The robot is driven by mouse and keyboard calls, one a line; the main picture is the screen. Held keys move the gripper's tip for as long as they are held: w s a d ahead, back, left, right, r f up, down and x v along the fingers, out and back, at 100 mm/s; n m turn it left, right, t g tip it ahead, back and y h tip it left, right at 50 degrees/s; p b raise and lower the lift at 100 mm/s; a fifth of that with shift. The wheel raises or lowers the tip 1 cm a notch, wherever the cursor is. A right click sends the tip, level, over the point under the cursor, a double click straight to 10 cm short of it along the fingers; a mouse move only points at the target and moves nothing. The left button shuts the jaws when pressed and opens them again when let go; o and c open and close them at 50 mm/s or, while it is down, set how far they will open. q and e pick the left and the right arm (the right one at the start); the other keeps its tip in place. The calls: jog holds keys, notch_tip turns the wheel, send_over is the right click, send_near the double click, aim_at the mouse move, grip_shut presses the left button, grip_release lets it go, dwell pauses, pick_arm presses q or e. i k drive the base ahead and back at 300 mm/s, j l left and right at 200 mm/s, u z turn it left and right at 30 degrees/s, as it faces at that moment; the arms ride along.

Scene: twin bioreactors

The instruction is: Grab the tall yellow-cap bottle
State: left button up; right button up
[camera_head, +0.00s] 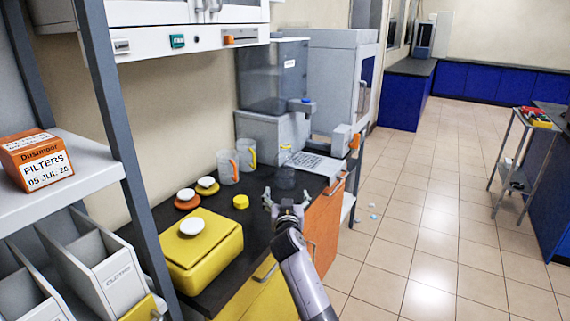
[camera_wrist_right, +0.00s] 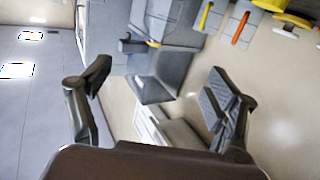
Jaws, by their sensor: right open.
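My right gripper (camera_head: 287,197) is open over the front edge of the dark counter, and no object is visibly clamped in it. In the right wrist view its two fingers (camera_wrist_right: 158,90) are spread wide. I cannot make out a tall yellow-cap bottle for certain. A small yellow round piece (camera_head: 240,202) sits on the counter left of my gripper; I cannot tell whether it is a cap. My left gripper is out of view.
A yellow box (camera_head: 205,250) with a white round top sits on the counter (camera_head: 262,217). Behind are white-topped orange and yellow pieces (camera_head: 187,199) and two clear mugs (camera_head: 228,166). A grey machine (camera_head: 272,125) stands at the back. Tiled floor at right is mostly free.

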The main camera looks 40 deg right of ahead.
aim_at(285, 162)
jog(key=i+l, duration=0.2)
jog(key=l, duration=0.15)
jog(key=i+l, duration=0.25)
jog(key=l, duration=0.15)
jog(key=i+l, duration=0.2)
jog(key=l, duration=0.15)
jog(key=u, duration=0.05)
